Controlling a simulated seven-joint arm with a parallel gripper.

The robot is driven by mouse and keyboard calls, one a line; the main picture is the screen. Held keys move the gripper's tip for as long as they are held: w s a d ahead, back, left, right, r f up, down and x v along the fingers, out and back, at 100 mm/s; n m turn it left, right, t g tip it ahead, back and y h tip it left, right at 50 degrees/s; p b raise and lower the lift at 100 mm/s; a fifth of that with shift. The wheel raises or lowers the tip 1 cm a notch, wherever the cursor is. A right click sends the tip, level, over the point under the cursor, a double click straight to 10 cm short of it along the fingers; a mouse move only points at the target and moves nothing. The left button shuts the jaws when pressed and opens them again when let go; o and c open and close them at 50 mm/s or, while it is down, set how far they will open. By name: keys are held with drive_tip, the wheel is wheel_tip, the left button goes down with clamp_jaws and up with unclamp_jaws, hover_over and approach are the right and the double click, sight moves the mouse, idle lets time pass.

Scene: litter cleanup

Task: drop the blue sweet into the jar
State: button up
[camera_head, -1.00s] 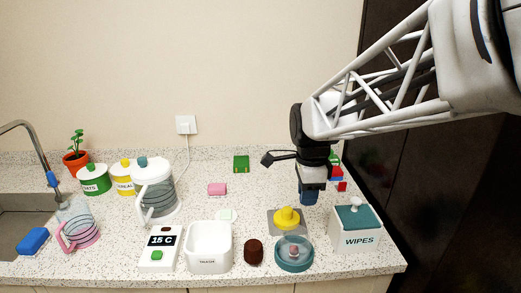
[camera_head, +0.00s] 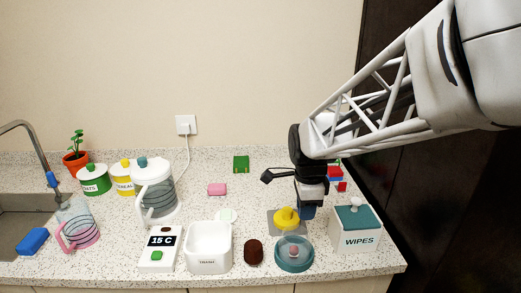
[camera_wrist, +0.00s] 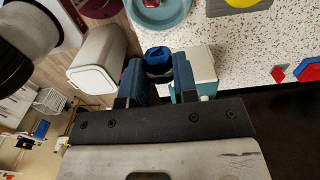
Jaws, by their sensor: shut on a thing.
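My gripper (camera_wrist: 159,72) is shut on the blue sweet (camera_wrist: 158,54), which shows between the two dark blue fingertips in the wrist view. In the head view my gripper (camera_head: 307,213) hangs above the counter, just right of the yellow knob. The sweet cannot be told apart from the blue fingers there. What looks like the jar (camera_head: 293,262) is a round, clear vessel with a teal base at the front, with a pinkish thing inside. It lies in front of and a little left of my gripper. Its teal rim shows at the top of the wrist view (camera_wrist: 178,22).
A yellow knob (camera_head: 286,219) on a grey plate stands just behind the jar. The wipes box (camera_head: 356,238) is to its right, a brown round object (camera_head: 253,252) and a white tub (camera_head: 208,262) to its left. Red and blue blocks (camera_head: 336,175) lie behind.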

drive_tip(key=shift+f, duration=0.75)
drive_tip(key=o, duration=1)
drive_tip(key=shift+r, duration=0.15)
drive_tip(key=shift+r, duration=3.8)
drive_tip(key=shift+s, duration=0.1)
